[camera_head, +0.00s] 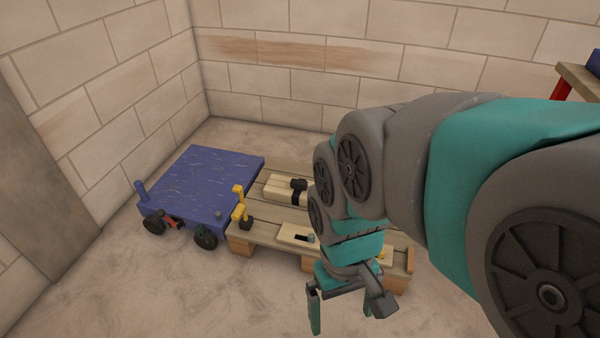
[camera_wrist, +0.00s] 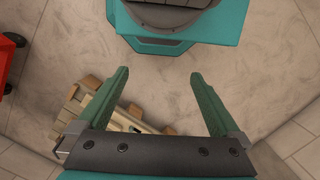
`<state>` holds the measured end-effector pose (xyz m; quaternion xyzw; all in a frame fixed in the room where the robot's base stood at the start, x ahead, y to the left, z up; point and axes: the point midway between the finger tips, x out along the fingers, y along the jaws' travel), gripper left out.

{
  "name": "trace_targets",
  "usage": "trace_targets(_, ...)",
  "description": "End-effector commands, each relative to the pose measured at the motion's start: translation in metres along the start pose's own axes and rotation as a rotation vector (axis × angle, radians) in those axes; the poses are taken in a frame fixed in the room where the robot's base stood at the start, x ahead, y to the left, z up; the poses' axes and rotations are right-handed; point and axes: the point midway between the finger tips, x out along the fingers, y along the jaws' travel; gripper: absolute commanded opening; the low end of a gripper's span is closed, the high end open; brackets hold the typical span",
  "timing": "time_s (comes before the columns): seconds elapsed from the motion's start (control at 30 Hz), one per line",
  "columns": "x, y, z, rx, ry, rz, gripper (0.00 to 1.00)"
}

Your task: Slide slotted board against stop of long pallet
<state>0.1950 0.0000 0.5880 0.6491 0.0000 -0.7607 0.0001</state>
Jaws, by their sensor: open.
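The long pallet (camera_head: 262,238) is a low slatted wooden platform in the middle of the head view. A pale slotted board (camera_head: 288,233) with a dark opening lies on its near side; my arm hides its right part. A raised wooden piece (camera_head: 410,260) at the pallet's right end looks like the stop. My gripper (camera_head: 345,306) is open and empty, in front of the pallet's near edge and apart from the board. In the wrist view my gripper (camera_wrist: 159,76) has bare floor between its fingers, and part of the pallet (camera_wrist: 92,103) shows at lower left.
A blue flat cart (camera_head: 205,185) with black wheels stands against the pallet's left end. A yellow-handled part (camera_head: 240,203) stands at that end. A pale block (camera_head: 285,187) with a black strap lies farther back. The floor in front (camera_head: 180,290) is clear.

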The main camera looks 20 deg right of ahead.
Motion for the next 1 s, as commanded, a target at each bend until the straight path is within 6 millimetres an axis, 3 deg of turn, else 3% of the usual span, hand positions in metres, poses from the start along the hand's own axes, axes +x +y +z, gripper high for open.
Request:
trace_targets(0.07,0.0,0.0,0.0,0.0,0.0,0.0,0.98)
trace_targets(0.27,0.001,0.001,-0.017,-0.029,0.001,-0.001,0.75)
trace_targets(0.67,0.011,0.017,-0.15,-0.262,0.042,0.0,0.3)
trace_targets(0.93,0.038,0.036,-0.245,-0.433,0.066,0.008,0.0)
trace_targets(1.0,0.048,0.042,-0.269,-0.477,0.073,0.012,0.0)
